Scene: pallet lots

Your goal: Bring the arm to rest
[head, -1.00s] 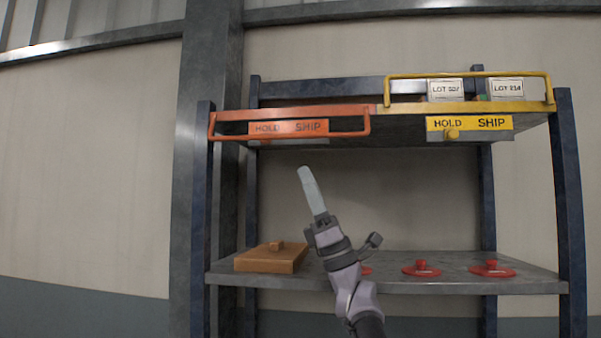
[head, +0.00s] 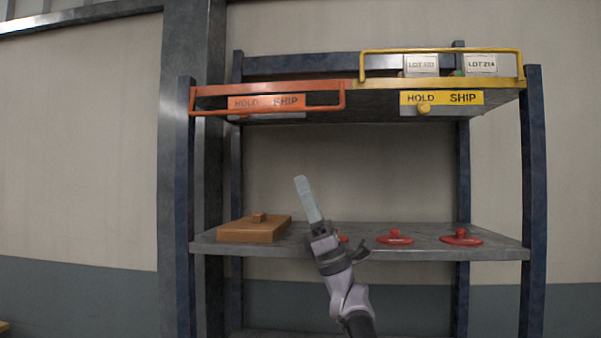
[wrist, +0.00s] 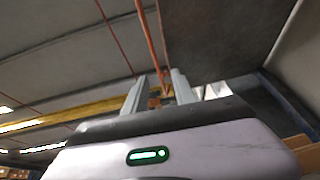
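My gripper (head: 304,188) points up and a little left in front of the shelf rack, between its upper and lower decks. In the head view its pale fingers overlap, side-on. In the wrist view the two fingers (wrist: 157,88) stand apart, with only background showing between them. The gripper is open and empty. It appears clear of the shelves, though its exact distance from the rack is hard to tell.
The upper deck has an orange rail (head: 268,98) and a yellow rail (head: 440,52). A white card, LOT 214 (head: 481,65), stands behind the yellow rail beside another. The lower shelf (head: 400,252) holds a brown box (head: 254,229) and red knobbed discs (head: 461,238).

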